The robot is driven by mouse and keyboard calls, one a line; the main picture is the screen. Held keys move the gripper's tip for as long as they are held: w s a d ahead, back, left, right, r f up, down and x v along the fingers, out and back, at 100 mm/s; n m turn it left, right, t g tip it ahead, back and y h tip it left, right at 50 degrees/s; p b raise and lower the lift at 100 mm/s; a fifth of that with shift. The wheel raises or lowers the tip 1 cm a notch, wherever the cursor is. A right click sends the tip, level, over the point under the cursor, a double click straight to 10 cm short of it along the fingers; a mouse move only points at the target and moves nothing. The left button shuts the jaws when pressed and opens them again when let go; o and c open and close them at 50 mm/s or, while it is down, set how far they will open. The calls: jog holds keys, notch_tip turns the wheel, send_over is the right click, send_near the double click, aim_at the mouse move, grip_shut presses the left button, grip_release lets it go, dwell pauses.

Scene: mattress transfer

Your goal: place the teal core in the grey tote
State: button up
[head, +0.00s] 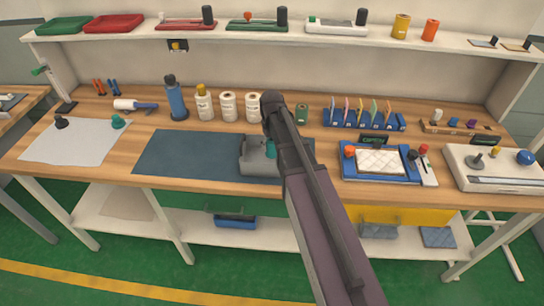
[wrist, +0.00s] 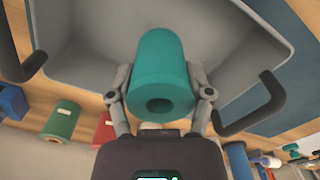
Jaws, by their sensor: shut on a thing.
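The teal core (wrist: 160,60), a hollow cylinder, is held between the two fingers of my gripper (wrist: 162,88) in the wrist view. The grey tote (wrist: 70,40) lies behind it there, with a dark handle on each side. In the head view the grey tote (head: 253,163) stands on the dark blue mat, and the teal core (head: 270,149) shows at its opening beside my arm. My arm hides part of the tote and my gripper there. I cannot tell whether the core touches the tote's floor.
White spools (head: 228,106) and a blue bottle (head: 176,100) stand behind the mat (head: 180,155). A blue tray (head: 380,172) with a white quilted pad is to the right. A white sheet (head: 75,140) with small knobs lies left. A shelf (head: 140,35) runs above.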

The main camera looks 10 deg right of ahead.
jog(key=shift+f, duration=0.1)
dwell(0.3)
jog(key=shift+f+b, duration=1.9)
jog(key=shift+f, duration=0.2)
jog(key=o, duration=1.1)
jog(key=shift+r, duration=0.1)
jog(key=shift+o, duration=0.2)
jog(key=shift+r, duration=0.15)
notch_tip(320, 180, up, 12)
jog(key=p, duration=1.2)
